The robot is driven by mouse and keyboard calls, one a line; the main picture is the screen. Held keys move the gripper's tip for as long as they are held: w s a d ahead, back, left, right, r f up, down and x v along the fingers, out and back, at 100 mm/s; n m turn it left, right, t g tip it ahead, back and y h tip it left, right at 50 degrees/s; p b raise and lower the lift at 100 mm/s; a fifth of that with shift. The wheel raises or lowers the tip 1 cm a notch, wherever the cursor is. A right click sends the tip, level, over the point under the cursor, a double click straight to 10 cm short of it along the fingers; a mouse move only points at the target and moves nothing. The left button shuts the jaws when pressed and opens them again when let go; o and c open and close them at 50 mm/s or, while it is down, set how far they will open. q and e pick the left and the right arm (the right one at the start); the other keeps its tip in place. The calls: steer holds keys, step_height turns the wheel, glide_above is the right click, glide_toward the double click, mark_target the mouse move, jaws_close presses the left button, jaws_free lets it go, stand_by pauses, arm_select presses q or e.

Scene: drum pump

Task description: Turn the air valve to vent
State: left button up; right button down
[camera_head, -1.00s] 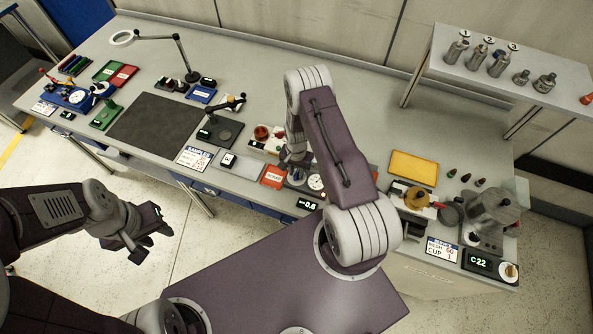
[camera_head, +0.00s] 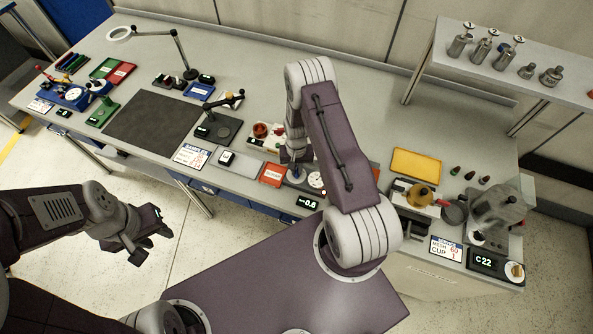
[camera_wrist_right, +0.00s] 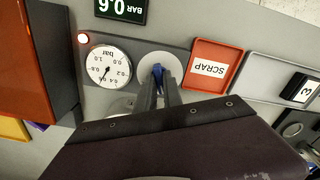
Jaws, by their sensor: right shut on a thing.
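The air valve shows in the right wrist view as a round grey base with a blue handle (camera_wrist_right: 158,72) between my right fingertips. My right gripper (camera_wrist_right: 160,86) is shut on that blue handle. In the head view the blue valve (camera_head: 296,172) is partly hidden by my right arm. A round white pressure gauge (camera_wrist_right: 109,65) marked bar sits beside the valve. A black display (camera_wrist_right: 121,8) reads 0.6; it also shows in the head view (camera_head: 307,203). My left gripper (camera_head: 150,241) hangs over the floor left of the bench, empty; its fingers look apart.
A red SCRAP tray (camera_wrist_right: 212,66) lies close beside the valve. A yellow tray (camera_head: 416,163) and a grey metal pot (camera_head: 497,208) stand further right on the bench.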

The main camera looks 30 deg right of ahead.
mark_target(297, 171)
steer(key=shift+w+n+b, duration=0.1)
steer(key=shift+n+b, duration=0.8)
steer(key=shift+n, duration=1.1)
steer(key=shift+r, duration=0.1)
steer(key=c, duration=1.6)
jaws_free()
steer(key=shift+o, duration=0.6)
steer(key=shift+r, duration=0.2)
step_height(297, 171, up, 9)
steer(key=b, duration=0.2)
steer(key=shift+f, duration=0.15)
